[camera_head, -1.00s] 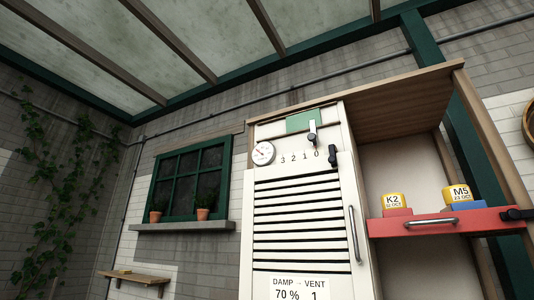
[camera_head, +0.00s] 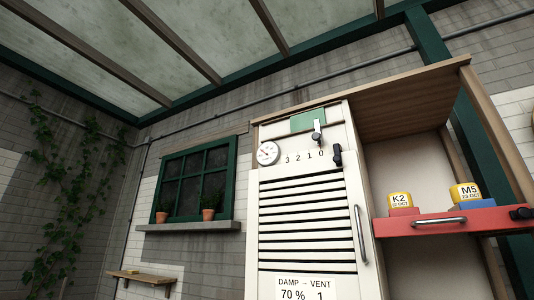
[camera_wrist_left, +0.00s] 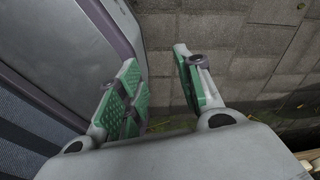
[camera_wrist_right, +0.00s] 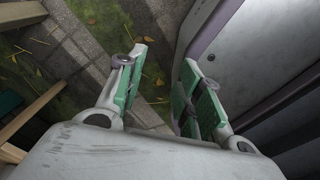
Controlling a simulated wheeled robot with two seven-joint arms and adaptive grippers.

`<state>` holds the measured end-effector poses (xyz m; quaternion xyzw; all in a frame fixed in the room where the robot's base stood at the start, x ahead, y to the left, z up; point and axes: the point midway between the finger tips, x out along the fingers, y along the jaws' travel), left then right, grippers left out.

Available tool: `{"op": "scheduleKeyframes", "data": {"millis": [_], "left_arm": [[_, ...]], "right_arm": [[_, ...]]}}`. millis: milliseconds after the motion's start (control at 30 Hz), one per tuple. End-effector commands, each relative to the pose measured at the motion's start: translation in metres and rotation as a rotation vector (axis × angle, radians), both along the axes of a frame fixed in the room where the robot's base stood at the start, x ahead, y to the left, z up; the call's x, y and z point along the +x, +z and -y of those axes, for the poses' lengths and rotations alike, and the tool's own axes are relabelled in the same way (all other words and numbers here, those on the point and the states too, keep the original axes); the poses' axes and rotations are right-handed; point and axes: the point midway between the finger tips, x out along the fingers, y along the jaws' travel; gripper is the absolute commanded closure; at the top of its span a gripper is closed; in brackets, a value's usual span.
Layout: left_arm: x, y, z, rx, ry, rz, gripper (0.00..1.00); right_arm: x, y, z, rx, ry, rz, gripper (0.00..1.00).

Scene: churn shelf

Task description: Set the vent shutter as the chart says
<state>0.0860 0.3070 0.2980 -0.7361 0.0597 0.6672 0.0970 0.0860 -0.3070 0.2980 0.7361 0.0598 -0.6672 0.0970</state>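A tall white cabinet with a slatted vent shutter (camera_head: 305,222) fills the centre of the head view. Above the slats is a scale (camera_head: 304,156) reading 3, 2, 1, 0 from left to right. A lever with a dark end (camera_head: 317,137) hangs above the scale, close to the 0. The chart (camera_head: 305,288), low on the cabinet front and cut by the picture's edge, reads DAMP, VENT, 70 %, 1. My left gripper (camera_wrist_left: 158,58) and right gripper (camera_wrist_right: 163,58) are open and empty in their wrist views, over paving. Neither shows in the head view.
A round dial (camera_head: 268,153) sits left of the scale; its reading is too small. A black latch (camera_head: 337,155) and upright handle (camera_head: 360,234) are at the right. A red shelf (camera_head: 450,227) holds yellow blocks K2 (camera_head: 399,200) and M5 (camera_head: 466,191). A window (camera_head: 194,179) is left.

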Motion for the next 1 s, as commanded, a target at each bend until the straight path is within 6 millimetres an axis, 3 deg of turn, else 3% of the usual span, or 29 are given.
{"op": "scheduleKeyframes", "data": {"millis": [200, 367, 700, 1000], "left_arm": [[-0.004, 0.001, 0.000, 0.000, 0.000, -0.005, 0.60], [0.002, 0.008, 0.000, 0.000, 0.000, 0.001, 0.60], [0.018, 0.046, 0.012, -0.013, 0.002, 0.021, 0.60], [0.005, 0.080, 0.025, -0.027, 0.001, 0.005, 0.60]], "right_arm": [[0.019, 0.003, -0.001, 0.001, 0.000, 0.021, 0.60], [0.022, 0.010, -0.001, 0.002, 0.000, 0.025, 0.60], [0.001, 0.044, -0.009, 0.010, -0.002, 0.002, 0.60], [-0.009, 0.079, -0.026, 0.028, -0.004, -0.011, 0.60]]}}
